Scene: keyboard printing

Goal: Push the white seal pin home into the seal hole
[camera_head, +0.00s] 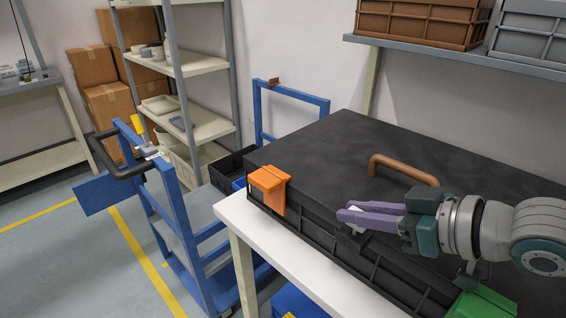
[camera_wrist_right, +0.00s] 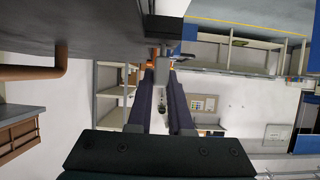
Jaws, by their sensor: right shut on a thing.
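My right gripper (camera_head: 352,212) reaches in from the right, its purple fingers level over the front edge of the black lidded crate (camera_head: 330,150). The fingers are close together. A small pale piece (camera_wrist_right: 162,102), likely the white seal pin, shows between them in the wrist view, where my right gripper (camera_wrist_right: 162,75) points at a grey bracket (camera_wrist_right: 165,28) on the crate. The fingers hide much of the pin, and I cannot tell how deep it sits. The seal hole is not clearly visible. My left gripper is not in view.
An orange latch (camera_head: 268,186) and a green latch (camera_head: 482,303) sit on the crate's front edge. A brown handle (camera_head: 404,168) stands up from the lid. The crate rests on a white table (camera_head: 262,235). A blue cart (camera_head: 172,205) stands left.

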